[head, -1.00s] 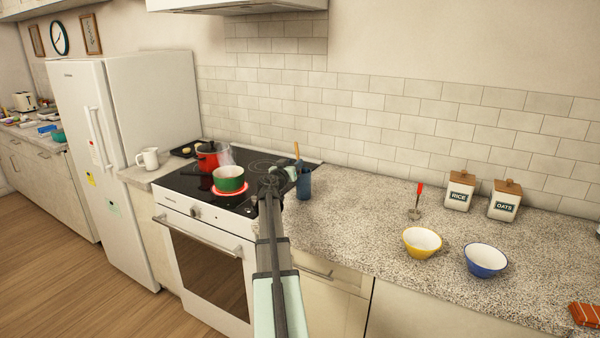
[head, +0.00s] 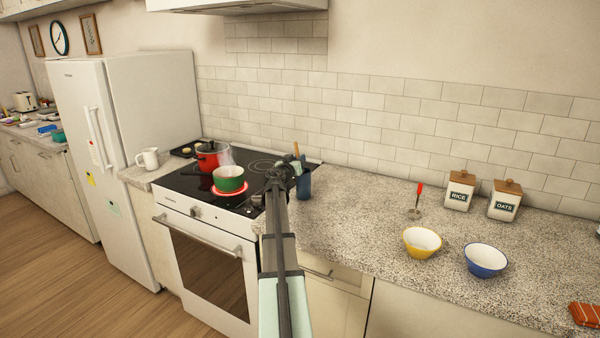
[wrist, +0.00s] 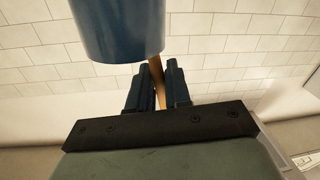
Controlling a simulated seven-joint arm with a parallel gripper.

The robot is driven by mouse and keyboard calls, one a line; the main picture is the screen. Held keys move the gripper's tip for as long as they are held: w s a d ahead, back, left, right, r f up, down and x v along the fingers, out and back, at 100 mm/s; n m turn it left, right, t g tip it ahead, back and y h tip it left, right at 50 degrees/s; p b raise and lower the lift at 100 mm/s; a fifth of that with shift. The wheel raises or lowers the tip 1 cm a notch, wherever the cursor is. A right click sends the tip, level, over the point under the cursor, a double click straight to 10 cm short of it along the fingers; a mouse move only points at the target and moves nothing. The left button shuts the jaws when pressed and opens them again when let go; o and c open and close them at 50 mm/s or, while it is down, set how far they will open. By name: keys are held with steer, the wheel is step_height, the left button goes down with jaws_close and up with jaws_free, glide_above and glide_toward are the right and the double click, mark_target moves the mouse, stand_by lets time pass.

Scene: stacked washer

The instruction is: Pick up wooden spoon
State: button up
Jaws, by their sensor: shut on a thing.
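The wooden spoon shows as a thin tan handle (head: 296,149) rising from a dark blue utensil holder (head: 305,184) on the counter just right of the stove. In the wrist view the handle (wrist: 158,84) runs out of the blue holder (wrist: 116,28) and between my fingers. My gripper (wrist: 160,88) is shut on the handle, close to the holder's mouth. In the head view my gripper (head: 297,162) is at the top of the holder and partly hides it. The spoon's other end is hidden.
A green pot (head: 229,179) stands on a glowing red burner and a red pot (head: 211,157) is behind it, both left of my arm. A yellow bowl (head: 421,242), a blue bowl (head: 485,260) and a red-handled utensil (head: 418,198) are on the counter at right. Bare counter lies between.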

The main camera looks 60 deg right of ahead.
jaws_close()
